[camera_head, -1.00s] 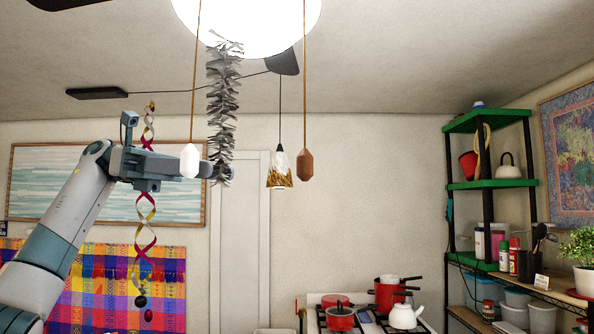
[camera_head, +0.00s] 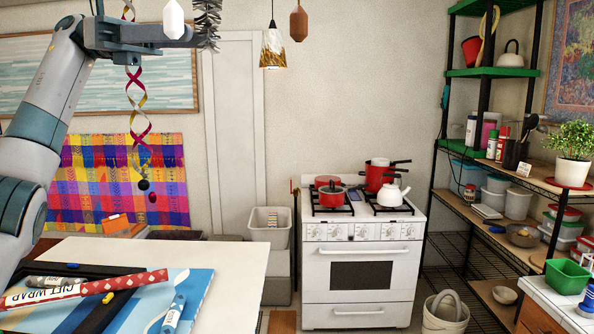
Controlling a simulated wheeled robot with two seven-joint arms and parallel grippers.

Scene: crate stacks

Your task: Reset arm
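My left gripper (camera_head: 165,40) is at the top left of the head view, at the end of my raised grey arm. It points to the right and shows side-on, so the gap between its fingers cannot be made out. A silver tinsel garland (camera_head: 208,25) hangs by its tip, and a white pull weight (camera_head: 173,18) hangs in line with its fingers. I cannot tell whether either touches it. A twisted ribbon decoration (camera_head: 139,100) hangs below the wrist. My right gripper is not in view.
A white stove (camera_head: 362,255) with red pots stands at the back. A shelf rack (camera_head: 485,73) and a counter (camera_head: 545,295) are on the right.

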